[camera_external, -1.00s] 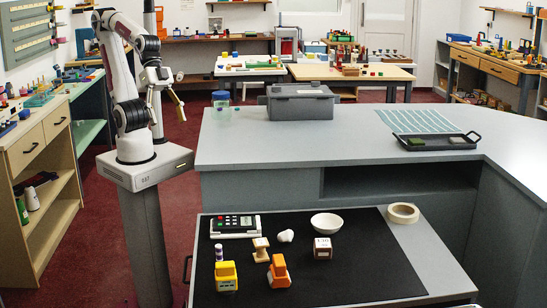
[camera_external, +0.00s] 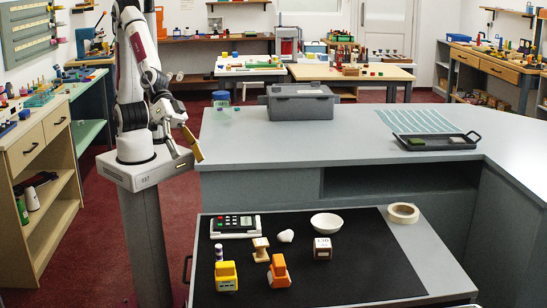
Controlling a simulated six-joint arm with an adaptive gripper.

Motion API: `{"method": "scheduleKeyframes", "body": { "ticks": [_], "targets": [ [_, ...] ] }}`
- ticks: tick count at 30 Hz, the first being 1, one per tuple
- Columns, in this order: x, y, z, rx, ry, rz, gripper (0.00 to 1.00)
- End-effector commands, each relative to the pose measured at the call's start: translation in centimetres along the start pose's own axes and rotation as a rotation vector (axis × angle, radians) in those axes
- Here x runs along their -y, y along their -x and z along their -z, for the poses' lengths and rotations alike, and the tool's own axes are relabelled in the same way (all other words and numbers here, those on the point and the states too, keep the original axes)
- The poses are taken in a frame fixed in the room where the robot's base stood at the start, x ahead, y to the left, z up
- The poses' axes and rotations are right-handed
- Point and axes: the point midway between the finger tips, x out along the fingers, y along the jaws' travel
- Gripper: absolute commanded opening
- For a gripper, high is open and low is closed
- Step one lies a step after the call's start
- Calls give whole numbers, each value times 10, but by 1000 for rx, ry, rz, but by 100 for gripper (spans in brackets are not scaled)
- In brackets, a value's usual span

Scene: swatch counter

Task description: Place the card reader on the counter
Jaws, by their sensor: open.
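The card reader (camera_external: 234,223) is a white device with dark keys, red keys and a small greenish screen. It lies at the back left of the black mat on the low cart. The grey counter (camera_external: 330,150) stands behind the cart, its top higher than the cart. My gripper (camera_external: 186,152) is open and empty, in the air left of the counter's left edge. It is above and left of the card reader, well apart from it.
On the mat (camera_external: 360,270) are a wooden spool-like piece (camera_external: 260,248), yellow (camera_external: 227,276) and orange (camera_external: 279,271) toys, a white bowl (camera_external: 326,223) and a printed cube (camera_external: 322,247). A grey case (camera_external: 301,102) and black tray (camera_external: 438,142) sit on the counter; its front middle is clear.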

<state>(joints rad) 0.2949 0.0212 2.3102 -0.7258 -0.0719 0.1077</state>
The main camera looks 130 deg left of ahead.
Motion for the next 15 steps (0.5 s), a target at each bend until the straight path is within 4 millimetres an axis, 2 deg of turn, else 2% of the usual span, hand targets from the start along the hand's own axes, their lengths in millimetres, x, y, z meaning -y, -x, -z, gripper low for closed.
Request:
{"method": "scheduleKeyframes", "body": {
  "ticks": [1, 6, 15],
  "targets": [
    [1, -11, -2, -8, 12, 13, 71],
    [6, -42, -3, -54, 54, 62, 71],
    [27, -90, -15, -141, 108, 183, 71]
  ]
}}
